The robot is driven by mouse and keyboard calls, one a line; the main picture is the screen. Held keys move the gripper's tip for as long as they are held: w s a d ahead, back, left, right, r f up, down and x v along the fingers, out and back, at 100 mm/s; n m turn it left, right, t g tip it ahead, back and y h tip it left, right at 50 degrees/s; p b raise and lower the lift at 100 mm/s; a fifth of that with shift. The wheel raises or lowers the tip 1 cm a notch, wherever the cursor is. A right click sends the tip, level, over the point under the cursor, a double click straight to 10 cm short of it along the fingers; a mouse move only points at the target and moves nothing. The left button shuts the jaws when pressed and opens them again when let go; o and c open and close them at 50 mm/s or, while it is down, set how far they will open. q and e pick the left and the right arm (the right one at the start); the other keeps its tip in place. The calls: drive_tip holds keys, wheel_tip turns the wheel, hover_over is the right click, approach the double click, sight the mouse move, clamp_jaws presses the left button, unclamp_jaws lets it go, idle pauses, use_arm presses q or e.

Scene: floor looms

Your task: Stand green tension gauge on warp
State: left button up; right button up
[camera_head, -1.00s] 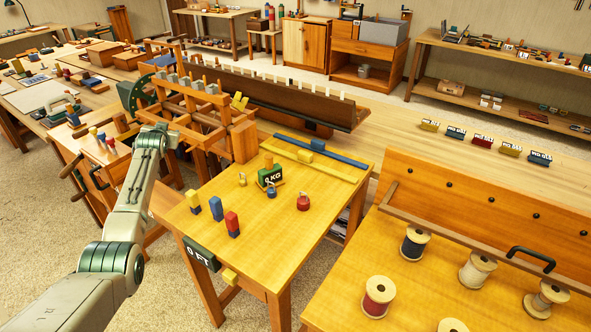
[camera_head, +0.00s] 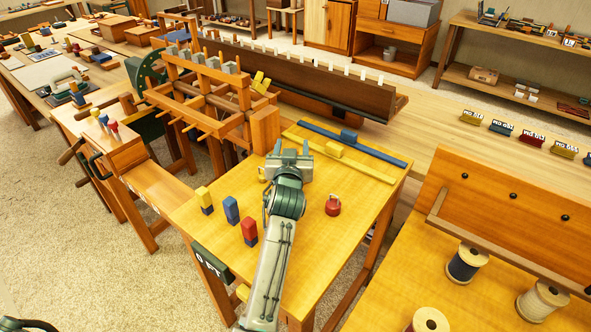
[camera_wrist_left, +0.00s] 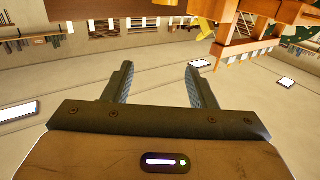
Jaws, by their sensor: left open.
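The green tension gauge does not show now. I cannot make out the warp threads.
A red weight (camera_head: 333,206) stands just right of my arm. Yellow (camera_head: 204,199), blue (camera_head: 231,209) and red (camera_head: 249,231) blocks stand to its left. A blue bar (camera_head: 375,149) and a yellow bar (camera_head: 365,168) lie along the back edge. Thread spools (camera_head: 467,264) stand at right.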

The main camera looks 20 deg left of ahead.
use_arm(q)
drive_tip(key=f, duration=0.7)
drive_tip(key=shift+s+d+f, duration=0.1)
drive_tip(key=shift+s+f, duration=0.2)
drive_tip(key=shift+f, duration=0.05)
drive_tip(key=shift+w+r, duration=0.2)
drive_tip(key=shift+w, duration=0.3)
drive_tip(key=x, duration=0.6)
drive_tip(key=shift+w+f, duration=0.1)
drive_tip(key=shift+w, duration=0.25)
clamp_jaws()
